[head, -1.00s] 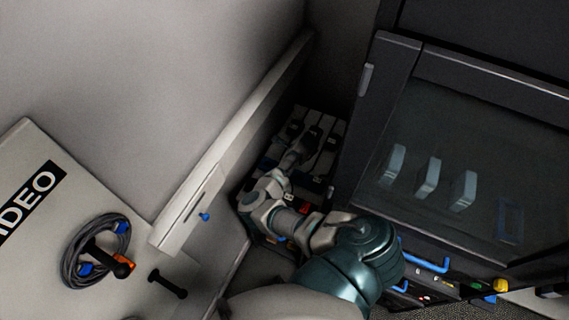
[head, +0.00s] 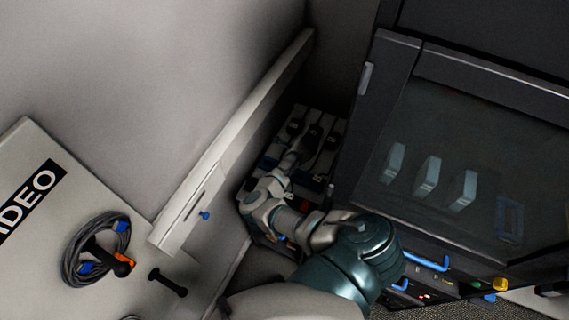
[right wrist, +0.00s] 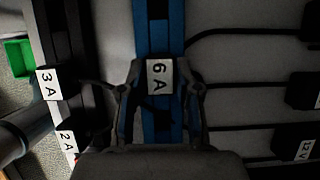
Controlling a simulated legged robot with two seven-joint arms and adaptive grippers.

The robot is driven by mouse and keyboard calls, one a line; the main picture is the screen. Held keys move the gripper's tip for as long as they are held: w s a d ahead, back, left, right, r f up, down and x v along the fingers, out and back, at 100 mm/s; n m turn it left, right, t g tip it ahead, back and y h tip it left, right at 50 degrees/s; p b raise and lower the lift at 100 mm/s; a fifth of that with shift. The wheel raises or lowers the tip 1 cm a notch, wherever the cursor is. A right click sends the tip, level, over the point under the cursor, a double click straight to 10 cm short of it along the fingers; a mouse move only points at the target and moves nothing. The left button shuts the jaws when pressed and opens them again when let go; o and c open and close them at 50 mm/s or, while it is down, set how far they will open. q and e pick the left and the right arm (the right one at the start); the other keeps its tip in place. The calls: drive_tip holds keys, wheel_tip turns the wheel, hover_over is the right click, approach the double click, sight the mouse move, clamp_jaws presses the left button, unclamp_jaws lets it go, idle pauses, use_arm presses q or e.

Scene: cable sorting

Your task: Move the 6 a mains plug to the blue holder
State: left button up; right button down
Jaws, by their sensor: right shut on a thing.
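In the right wrist view, my right gripper (right wrist: 160,98) has its two fingers on either side of the plug with the white "6 A" label (right wrist: 160,76), and it is shut on it. The blue holder (right wrist: 175,30) runs as a vertical blue strip behind and around this plug. I cannot tell whether the plug is seated in it. In the head view, my right arm reaches down into the gap beside the dark cabinet, with the gripper (head: 290,160) near the power strips; the plug is too small to make out there. My left gripper is not in view.
A plug labelled "3 A" (right wrist: 48,84) and one labelled "2 A" (right wrist: 66,143) stand at the left in the right wrist view. Black adapters (right wrist: 303,91) with cables lie at the right. The dark cabinet (head: 350,150) and the pale wall panel (head: 240,120) bound the narrow gap.

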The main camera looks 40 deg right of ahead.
drive_tip(key=shift+f, duration=0.4)
idle(0.5)
drive_tip(key=shift+c, duration=1.2)
unclamp_jaws()
drive_tip(key=shift+r, duration=0.1)
wheel_tip(320, 180, up, 2)
drive_tip(key=p, duration=0.3)
drive_tip(key=shift+r, duration=0.15)
drive_tip(key=shift+r+p, duration=0.9)
drive_tip(key=shift+r, duration=1.35)
